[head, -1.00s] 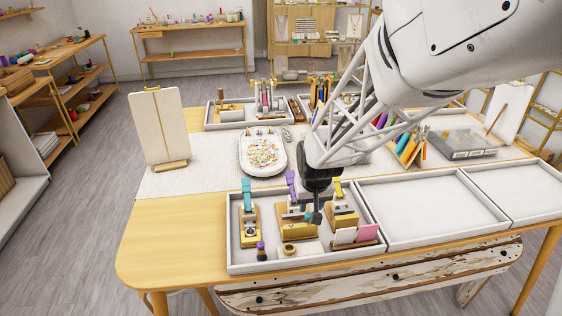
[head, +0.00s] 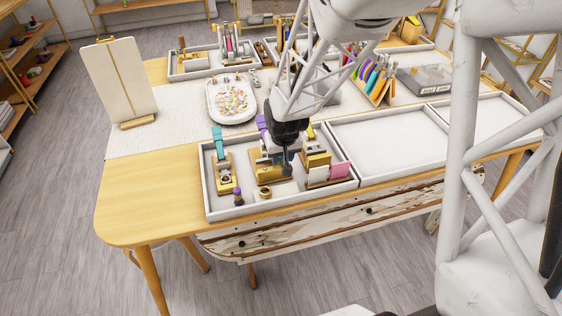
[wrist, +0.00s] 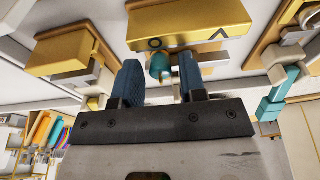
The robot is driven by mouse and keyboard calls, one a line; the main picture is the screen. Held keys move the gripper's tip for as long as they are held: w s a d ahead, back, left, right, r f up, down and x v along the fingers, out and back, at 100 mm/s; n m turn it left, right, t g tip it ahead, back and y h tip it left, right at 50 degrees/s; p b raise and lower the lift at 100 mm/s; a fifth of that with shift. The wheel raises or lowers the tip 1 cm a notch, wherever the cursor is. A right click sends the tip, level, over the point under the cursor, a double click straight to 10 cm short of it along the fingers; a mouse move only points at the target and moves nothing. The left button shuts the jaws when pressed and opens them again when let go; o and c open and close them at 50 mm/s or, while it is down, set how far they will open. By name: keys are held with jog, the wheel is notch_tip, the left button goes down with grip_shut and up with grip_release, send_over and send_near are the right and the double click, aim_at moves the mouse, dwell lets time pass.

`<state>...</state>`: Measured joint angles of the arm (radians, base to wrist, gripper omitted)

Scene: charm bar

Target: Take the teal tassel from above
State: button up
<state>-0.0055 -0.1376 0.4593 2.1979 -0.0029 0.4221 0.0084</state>
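In the wrist view a small teal tassel (wrist: 160,66) with a gold-coloured cap shows between the fingertips of my gripper (wrist: 160,76). The two blue-grey fingers are apart, with a visible gap on the tassel's right side. I cannot tell how far below the fingertips the tassel lies. In the head view my gripper (head: 287,168) points down over the front left tray, among the small presses. The tassel is not clearly visible there, hidden by or lost against the dark gripper.
The white-walled tray (head: 207,190) holds a teal-handled press (head: 217,140), other gold-coloured presses, a purple tassel (head: 238,197), and a pink card (head: 340,170) close by. An empty tray compartment (head: 390,140) lies to the right. A bead dish (head: 232,98) stands behind.

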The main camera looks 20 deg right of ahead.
aim_at(282, 158)
jog(key=c, duration=0.6)
jog(key=shift+r, duration=0.1)
jog(key=shift+r, duration=0.1)
jog(key=shift+r, duration=2.85)
jog(key=shift+s, duration=0.1)
